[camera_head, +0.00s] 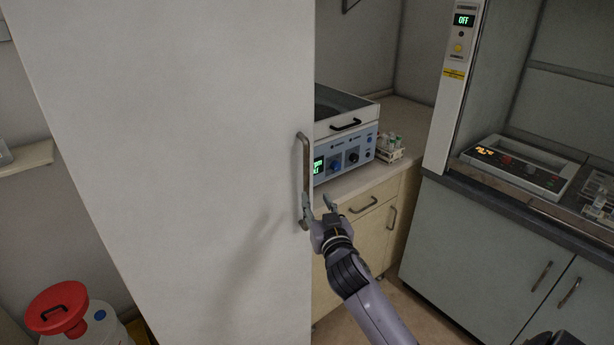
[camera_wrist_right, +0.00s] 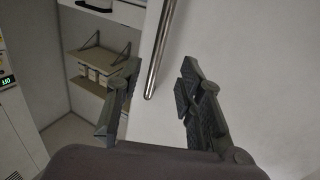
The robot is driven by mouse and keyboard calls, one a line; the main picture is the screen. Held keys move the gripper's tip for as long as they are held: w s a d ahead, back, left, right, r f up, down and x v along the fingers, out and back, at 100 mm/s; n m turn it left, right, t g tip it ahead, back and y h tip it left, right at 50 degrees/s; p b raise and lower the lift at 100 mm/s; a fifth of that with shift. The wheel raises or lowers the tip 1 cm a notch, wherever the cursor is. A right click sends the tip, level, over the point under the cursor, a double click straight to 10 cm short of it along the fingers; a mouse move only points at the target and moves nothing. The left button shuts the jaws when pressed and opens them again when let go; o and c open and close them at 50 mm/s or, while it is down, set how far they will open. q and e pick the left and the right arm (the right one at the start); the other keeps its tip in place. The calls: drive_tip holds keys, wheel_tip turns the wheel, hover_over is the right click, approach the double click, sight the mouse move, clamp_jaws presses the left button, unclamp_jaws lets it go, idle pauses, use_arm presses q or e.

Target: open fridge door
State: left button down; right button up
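The fridge door (camera_head: 190,150) is a tall pale panel at the left and centre of the head view, and it looks shut. Its vertical metal handle (camera_head: 305,165) is near the door's right edge. My right gripper (camera_head: 319,202) is open at the lower end of the handle. In the right wrist view the handle (camera_wrist_right: 163,50) runs down between the two spread fingers (camera_wrist_right: 160,100), with space on both sides, and they do not appear closed on it.
Right of the fridge, a bench holds a blue-fronted instrument (camera_head: 346,152) and a small tube rack (camera_head: 390,147). A fume hood (camera_head: 455,80) stands further right above grey cabinets (camera_head: 480,240). A red-lidded container (camera_head: 58,308) stands on the lower left.

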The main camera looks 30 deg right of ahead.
sight(307, 181)
drive_tip(key=p+x, duration=0.2)
drive_tip(key=x, duration=0.9)
drive_tip(key=shift+w+d+f, duration=0.1)
drive_tip(key=shift+w, duration=0.2)
drive_tip(key=shift+c, duration=0.4)
clamp_jaws()
